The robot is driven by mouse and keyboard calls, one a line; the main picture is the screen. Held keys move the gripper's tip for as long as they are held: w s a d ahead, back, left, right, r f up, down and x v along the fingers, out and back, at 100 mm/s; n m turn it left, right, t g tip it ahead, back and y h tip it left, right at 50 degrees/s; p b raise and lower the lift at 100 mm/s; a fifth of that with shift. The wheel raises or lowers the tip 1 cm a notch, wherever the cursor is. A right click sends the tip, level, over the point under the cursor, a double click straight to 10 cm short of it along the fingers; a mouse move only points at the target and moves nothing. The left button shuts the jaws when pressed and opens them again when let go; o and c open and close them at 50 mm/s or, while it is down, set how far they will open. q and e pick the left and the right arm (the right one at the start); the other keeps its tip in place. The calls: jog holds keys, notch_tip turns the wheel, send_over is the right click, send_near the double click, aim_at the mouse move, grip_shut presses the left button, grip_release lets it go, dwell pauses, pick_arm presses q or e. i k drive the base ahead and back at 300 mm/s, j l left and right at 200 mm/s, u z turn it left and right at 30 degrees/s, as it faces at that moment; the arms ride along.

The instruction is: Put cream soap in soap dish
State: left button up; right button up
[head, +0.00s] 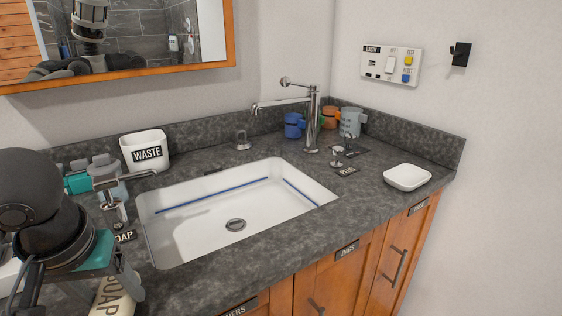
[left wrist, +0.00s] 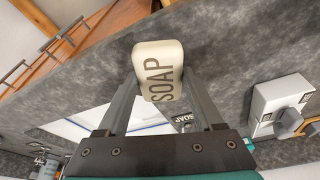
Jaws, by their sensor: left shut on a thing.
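The cream soap (head: 115,298) is a rounded cream bar with "SOAP" on it. My left gripper (head: 118,282) is shut on it at the lower left of the head view, left of the sink. In the left wrist view the soap (left wrist: 158,70) sits between the two fingers, raised over the counter. A small white dish (head: 407,178), which looks like the soap dish, stands empty on the counter right of the sink, far from the gripper. My right gripper is not in view.
The white sink (head: 232,200) lies between gripper and dish. A tall faucet (head: 312,115) stands behind it, with blue (head: 293,126), orange (head: 329,117) and grey (head: 350,122) cups nearby. A waste bin (head: 145,150) stands at the back left. The front counter strip is clear.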

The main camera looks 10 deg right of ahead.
aim_at(411, 181)
jog(key=l+z, duration=0.15)
jog(key=z, duration=0.2)
jog(key=i+l+z, duration=0.1)
jog(key=z, duration=0.25)
jog(key=l+z, duration=0.1)
jog(key=z, duration=0.3)
jog(key=i, duration=0.05)
